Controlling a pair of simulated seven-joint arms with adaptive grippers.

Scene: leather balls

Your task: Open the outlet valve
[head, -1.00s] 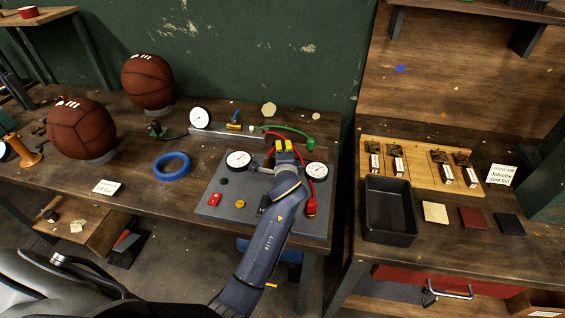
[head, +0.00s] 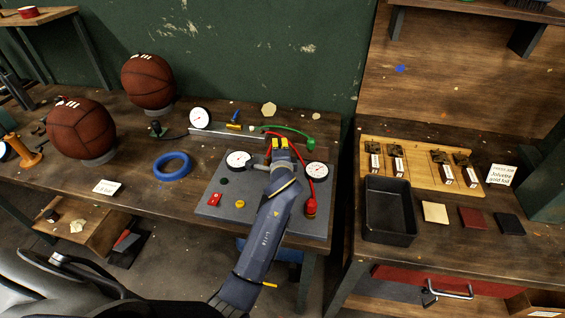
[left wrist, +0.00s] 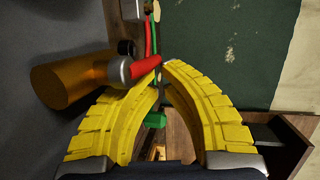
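My left gripper (head: 281,142) is over the back of the grey panel (head: 210,203), between two white gauges (head: 238,160) (head: 317,171). In the left wrist view its yellow fingers (left wrist: 162,66) are together at the tips. A red lever-like handle (left wrist: 146,66) with a metal collar reaches the tips from a brass cylinder (left wrist: 70,80). It looks like the valve, but no label shows. The tips are at the handle's end; I cannot tell whether they touch it. In the head view the gripper hides this part. My right gripper is in neither current view.
A red hose (head: 325,182) and a green hose (head: 287,134) run close to the gripper. A blue ring (head: 172,166) and two leather balls (head: 82,128) (head: 148,81) are to the left. A black tray (head: 390,210) stands on the right bench.

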